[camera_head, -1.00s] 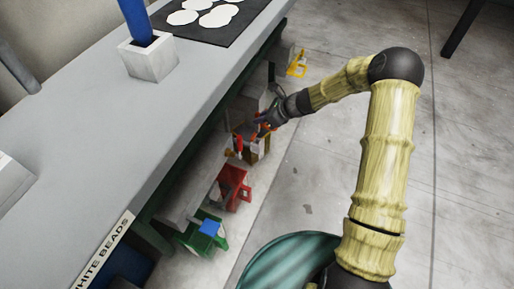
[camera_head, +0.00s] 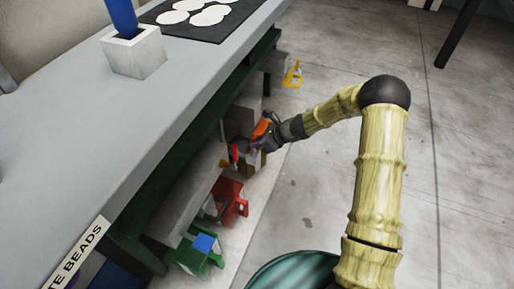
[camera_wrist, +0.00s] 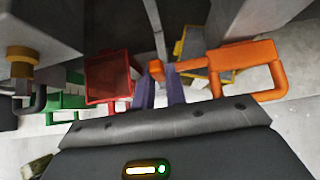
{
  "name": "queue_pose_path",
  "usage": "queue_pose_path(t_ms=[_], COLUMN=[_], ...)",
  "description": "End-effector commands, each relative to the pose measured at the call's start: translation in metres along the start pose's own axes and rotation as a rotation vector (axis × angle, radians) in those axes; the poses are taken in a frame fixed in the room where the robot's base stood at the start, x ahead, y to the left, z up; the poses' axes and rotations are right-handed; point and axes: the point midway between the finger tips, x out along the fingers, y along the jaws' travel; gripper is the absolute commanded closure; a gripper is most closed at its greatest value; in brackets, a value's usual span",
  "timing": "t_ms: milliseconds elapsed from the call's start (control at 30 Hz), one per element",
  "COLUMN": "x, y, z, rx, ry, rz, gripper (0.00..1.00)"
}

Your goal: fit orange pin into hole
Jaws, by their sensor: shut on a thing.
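The orange pin (camera_wrist: 248,68) has a square loop handle and a straight shank. In the wrist view its loop is right of my gripper (camera_wrist: 160,86), and its shank runs left across the fingertips. My purple fingers are shut on it. I cannot make out the hole; the gripper and nearby parts cover that spot.
A red press (camera_head: 229,196) and a green press (camera_head: 195,250) with a blue block stand nearer along the bench. A yellow frame (camera_head: 292,75) is farther off. The grey bench (camera_head: 150,130) overhangs on the left.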

Motion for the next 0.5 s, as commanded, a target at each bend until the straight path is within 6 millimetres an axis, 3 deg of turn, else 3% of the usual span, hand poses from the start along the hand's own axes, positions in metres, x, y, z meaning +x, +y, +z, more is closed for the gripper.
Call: queue_pose_path(t_ms=[100,367,400,500], x=[0.0146,0.0152,0.0153,0.0152], y=[0.0001,-0.0001,-0.0001,-0.0001], z=[-0.016,-0.017,-0.0173,-0.0172], rx=[0.001,-0.001,0.0,0.0], ry=[0.0,0.001,0.001,0.001], rz=[0.001,0.0,0.0,0.0], gripper=[1.0,1.0,0.85,0.65])
